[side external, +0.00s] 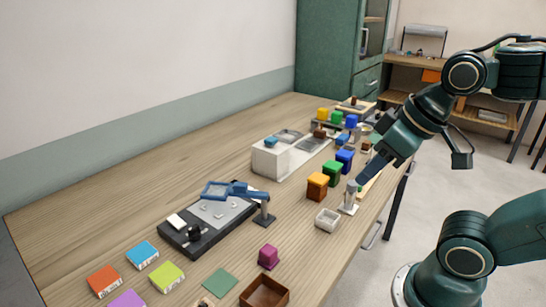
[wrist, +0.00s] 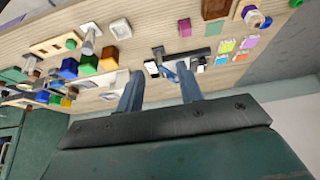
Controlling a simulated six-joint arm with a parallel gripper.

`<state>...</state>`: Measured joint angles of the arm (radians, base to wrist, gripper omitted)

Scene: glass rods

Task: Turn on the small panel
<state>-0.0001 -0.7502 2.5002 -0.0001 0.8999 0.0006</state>
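A dark, low panel (side external: 210,232) lies on the table, left of centre in the side view. It carries a white square, a black knob (side external: 195,233), small pale pieces and a raised blue frame (side external: 215,190). I take it as the small panel; whether it is on, I cannot tell. In the wrist view part of it, with the blue frame (wrist: 171,72), shows beyond my fingers. My gripper (wrist: 158,82) has its two fingers apart with nothing seen between them. In the side view my gripper (side external: 364,176) hangs over the table's right edge, well away from the panel.
Orange (side external: 317,187), green (side external: 332,173) and blue (side external: 345,159) blocks stand near my gripper. A white box (side external: 270,160) stands behind the panel. A small white tray (side external: 327,219), a magenta block (side external: 268,256) and a brown tray (side external: 264,293) sit closer. Bare table lies left of the panel.

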